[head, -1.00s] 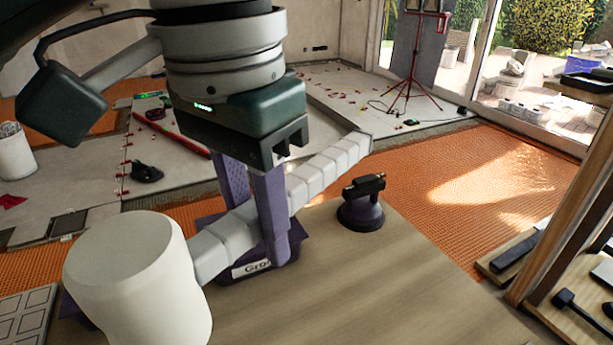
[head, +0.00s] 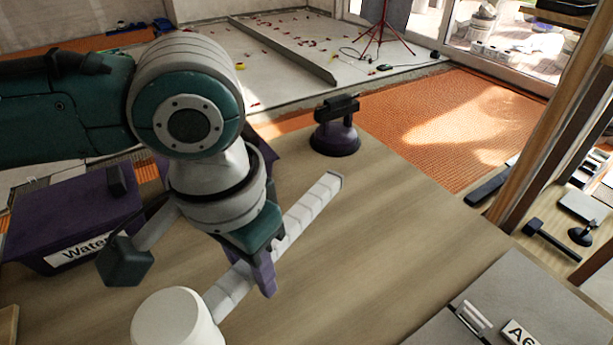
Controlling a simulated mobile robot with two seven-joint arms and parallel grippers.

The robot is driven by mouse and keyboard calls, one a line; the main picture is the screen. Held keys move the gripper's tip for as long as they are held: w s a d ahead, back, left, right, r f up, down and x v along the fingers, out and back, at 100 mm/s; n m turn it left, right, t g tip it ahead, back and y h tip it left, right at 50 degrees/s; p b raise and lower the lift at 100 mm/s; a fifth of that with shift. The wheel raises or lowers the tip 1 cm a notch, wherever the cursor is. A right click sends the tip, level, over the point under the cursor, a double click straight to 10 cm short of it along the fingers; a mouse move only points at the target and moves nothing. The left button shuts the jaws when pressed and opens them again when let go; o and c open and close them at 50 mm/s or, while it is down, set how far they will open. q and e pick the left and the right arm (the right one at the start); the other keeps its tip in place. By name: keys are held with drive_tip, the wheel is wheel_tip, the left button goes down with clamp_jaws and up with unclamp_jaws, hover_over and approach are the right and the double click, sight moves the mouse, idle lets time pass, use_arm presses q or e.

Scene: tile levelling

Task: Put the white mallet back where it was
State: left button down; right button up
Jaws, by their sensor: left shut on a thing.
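The white mallet has a large pale head (head: 177,320) at the bottom of the head view and a banded light grey handle (head: 312,210) running up to the right. My left gripper (head: 266,284) is shut on the handle, not far from the mallet head. The mallet lies over the wooden table top (head: 400,215); I cannot tell whether it touches the wood. The lower edge of the mallet head is cut off by the frame. My right gripper is not in view.
A purple bin labelled "Water" (head: 50,225) stands at left. A purple suction cup with a black handle (head: 337,138) stands at the table's far edge. A grey board with an "A6" label (head: 490,312) is at lower right. The table's middle right is clear.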

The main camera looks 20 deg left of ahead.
sight(263, 302)
use_arm(q)
drive_tip(key=shift+f+b, duration=0.6)
drive_tip(key=shift+f, duration=1.3)
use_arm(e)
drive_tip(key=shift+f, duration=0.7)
use_arm(q)
drive_tip(key=shift+f, duration=0.2)
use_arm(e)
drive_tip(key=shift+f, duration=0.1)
use_arm(q)
drive_tip(key=c, duration=0.6)
unclamp_jaws()
drive_tip(key=shift+c, duration=0.2)
